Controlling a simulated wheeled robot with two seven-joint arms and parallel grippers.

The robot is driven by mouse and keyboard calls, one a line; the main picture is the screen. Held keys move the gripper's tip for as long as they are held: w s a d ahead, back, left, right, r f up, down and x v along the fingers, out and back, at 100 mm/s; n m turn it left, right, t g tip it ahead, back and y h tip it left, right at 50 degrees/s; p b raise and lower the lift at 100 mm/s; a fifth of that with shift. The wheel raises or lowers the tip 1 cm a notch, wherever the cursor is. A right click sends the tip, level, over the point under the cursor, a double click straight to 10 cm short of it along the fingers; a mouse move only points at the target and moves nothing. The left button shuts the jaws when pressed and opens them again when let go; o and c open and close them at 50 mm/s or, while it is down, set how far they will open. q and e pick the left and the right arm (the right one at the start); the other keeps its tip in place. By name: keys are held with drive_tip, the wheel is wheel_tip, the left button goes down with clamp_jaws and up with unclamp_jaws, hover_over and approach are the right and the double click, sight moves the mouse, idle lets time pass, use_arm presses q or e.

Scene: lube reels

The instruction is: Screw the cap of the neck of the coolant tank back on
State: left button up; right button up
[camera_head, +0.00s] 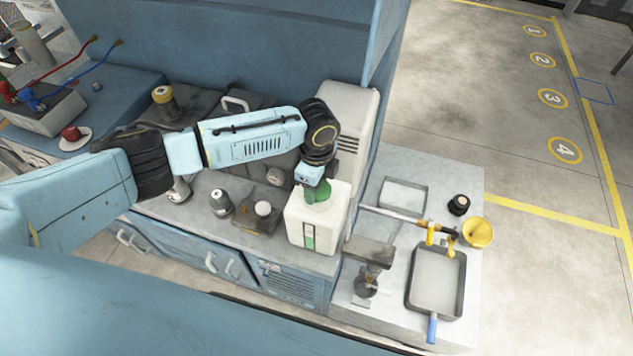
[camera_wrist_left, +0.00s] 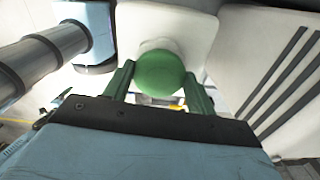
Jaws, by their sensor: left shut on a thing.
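The coolant tank (camera_head: 300,228) is a white, boxy container with a green level strip on its front. It stands at the right end of the grey counter. The green cap (camera_head: 318,192) is at the neck on top of the tank. My left gripper (camera_head: 313,183) comes down on the cap from above and is shut on it. In the left wrist view the green cap (camera_wrist_left: 160,73) sits between the two green fingers, with the white tank (camera_wrist_left: 140,25) behind it. I cannot tell whether the cap's threads are engaged. My right gripper is not in view.
A white cabinet with vents (camera_head: 352,110) stands close behind the tank. Small fittings (camera_head: 221,202) sit on the counter to the left. A lower grey bench (camera_head: 390,310) at the right holds a tray (camera_head: 452,285) and a yellow funnel (camera_head: 478,232).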

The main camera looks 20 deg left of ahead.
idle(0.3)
use_arm(q)
drive_tip(key=shift+m, duration=1.4)
drive_tip(key=o, duration=1.4)
drive_tip(key=shift+o, duration=0.2)
wheel_tip(320, 180, up, 6)
drive_tip(key=p, duration=0.6)
